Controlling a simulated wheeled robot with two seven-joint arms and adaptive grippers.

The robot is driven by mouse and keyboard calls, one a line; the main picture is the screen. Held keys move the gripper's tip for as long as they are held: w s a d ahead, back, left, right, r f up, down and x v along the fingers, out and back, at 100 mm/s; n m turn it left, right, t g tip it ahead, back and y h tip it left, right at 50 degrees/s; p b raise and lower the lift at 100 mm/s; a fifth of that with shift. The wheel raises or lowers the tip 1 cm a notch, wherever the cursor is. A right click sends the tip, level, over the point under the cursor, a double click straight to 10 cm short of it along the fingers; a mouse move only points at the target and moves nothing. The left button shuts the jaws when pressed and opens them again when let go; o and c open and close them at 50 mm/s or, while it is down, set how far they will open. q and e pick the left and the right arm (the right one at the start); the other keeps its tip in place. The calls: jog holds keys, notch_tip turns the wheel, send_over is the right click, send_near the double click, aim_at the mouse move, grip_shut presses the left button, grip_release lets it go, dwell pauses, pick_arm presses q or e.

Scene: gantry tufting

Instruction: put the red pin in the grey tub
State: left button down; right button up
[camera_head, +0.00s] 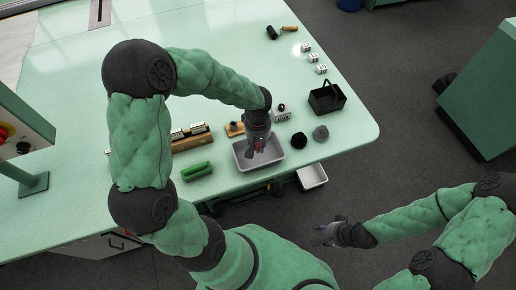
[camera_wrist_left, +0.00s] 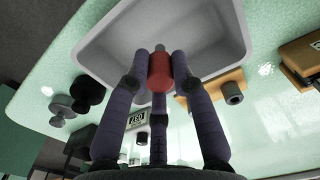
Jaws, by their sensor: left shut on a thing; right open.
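The grey tub (camera_head: 274,153) stands on the green table near its front edge. My left gripper (camera_head: 256,148) points down over the tub. In the left wrist view its fingers are shut on the red pin (camera_wrist_left: 160,74), a short red cylinder with a grey end. The tub (camera_wrist_left: 212,38) lies behind the pin in that view; whether the pin touches the tub floor I cannot tell. In the head view the gripper mostly hides the pin. My right gripper (camera_head: 328,232) is open and empty, beyond the table edge over the floor.
Two dark knobs (camera_head: 320,133) and a black basket (camera_head: 327,99) stand right of the tub. A green block (camera_head: 197,171) and a wooden rack (camera_head: 190,138) lie to its left. A second pale tub (camera_head: 312,176) sits below the table edge. The table's far part is mostly clear.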

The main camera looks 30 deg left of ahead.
aim_at(258, 149)
pick_arm(q)
jog(key=shift+w+f+b, duration=0.1)
jog(key=shift+f+b, duration=0.45)
jog(key=shift+f, duration=1.1)
jog(key=shift+f, duration=0.2)
jog(key=c, duration=1.1)
grip_release()
jog(key=shift+r, duration=0.1)
jog(key=shift+o, duration=0.2)
jog(key=shift+r, duration=0.1)
notch_tip(258, 149, up, 12)
jog(key=p, duration=0.3)
